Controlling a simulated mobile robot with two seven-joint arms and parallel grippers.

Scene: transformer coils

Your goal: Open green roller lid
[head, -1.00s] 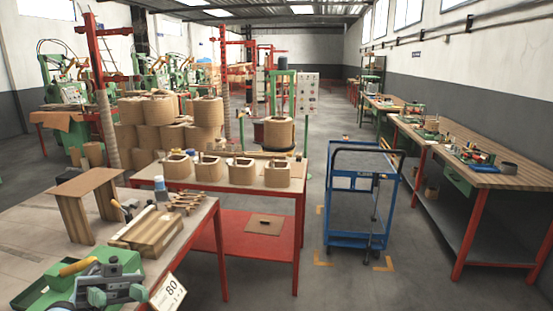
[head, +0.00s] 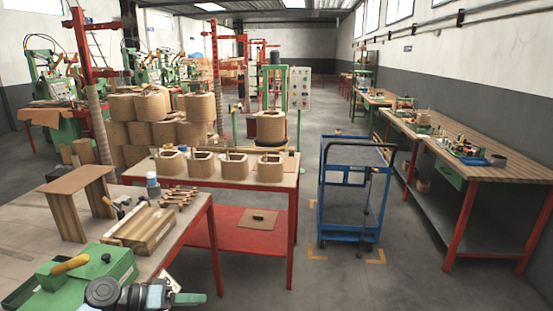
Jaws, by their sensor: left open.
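A green metal unit (head: 110,262) with a yellow handle (head: 70,265) on top stands at the near left edge of the bench. Its top looks closed over, though the lid's edges are hard to make out. My left gripper (head: 186,298) is at the bottom of the head view, just right of and in front of the green unit. It is open and empty, and apart from the yellow handle. The wrist hides part of the unit's front. My right gripper is not in view.
The bench (head: 40,225) also bears a small brown stand (head: 75,190) and a wooden block (head: 145,228). Behind is a red-legged table (head: 225,180) with several coils. A blue trolley (head: 350,190) stands right of it, with clear floor in front.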

